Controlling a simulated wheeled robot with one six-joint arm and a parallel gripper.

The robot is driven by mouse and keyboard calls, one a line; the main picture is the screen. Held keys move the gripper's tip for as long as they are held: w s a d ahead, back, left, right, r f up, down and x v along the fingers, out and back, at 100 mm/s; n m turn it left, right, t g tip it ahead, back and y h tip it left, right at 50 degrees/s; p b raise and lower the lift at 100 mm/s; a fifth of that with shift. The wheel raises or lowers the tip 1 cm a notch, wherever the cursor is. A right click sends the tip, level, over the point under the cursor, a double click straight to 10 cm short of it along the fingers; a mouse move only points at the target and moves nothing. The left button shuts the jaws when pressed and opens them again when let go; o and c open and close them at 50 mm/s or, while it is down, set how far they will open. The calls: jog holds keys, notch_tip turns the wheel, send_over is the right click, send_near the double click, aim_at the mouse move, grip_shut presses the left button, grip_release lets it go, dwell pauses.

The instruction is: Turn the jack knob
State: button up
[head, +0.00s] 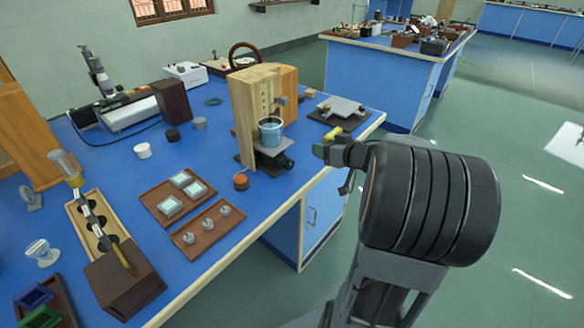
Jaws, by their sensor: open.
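A small lab jack (338,106) with a grey top plate and dark base stands near the right edge of the blue bench. A yellow, knob-like cylinder (333,134) shows at its front; I cannot tell whether it is joined to the jack. A second jack (271,161) with a dark base stands under a blue beaker (271,131), in front of a wooden stand. My gripper (331,162) is open at the bench's right edge, just below the yellow cylinder and right of the second jack. Touch cannot be told, and my wrist hides part of the gripper.
The wooden stand (250,100) rises left of my gripper. Another blue bench (362,75) stands behind; green floor is open at right.

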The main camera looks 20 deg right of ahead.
aim_at(291, 165)
jog(key=s+f+g+y, duration=0.2)
jog(key=s+f+y, duration=0.1)
jog(key=s+y, duration=0.15)
jog(key=shift+n, duration=0.3)
jog(key=b+x, duration=0.2)
jog(key=x, duration=0.4)
jog(key=b+x, duration=0.2)
jog(key=x, duration=0.5)
jog(key=shift+a+f, duration=0.2)
jog(key=shift+a, duration=0.25)
jog(key=c, duration=0.6)
jog(key=shift+r+p, duration=0.15)
jog(key=shift+p, duration=0.25)
jog(key=shift+c, duration=0.2)
jog(key=shift+n+h, duration=0.25)
jog(key=shift+n, duration=0.25)
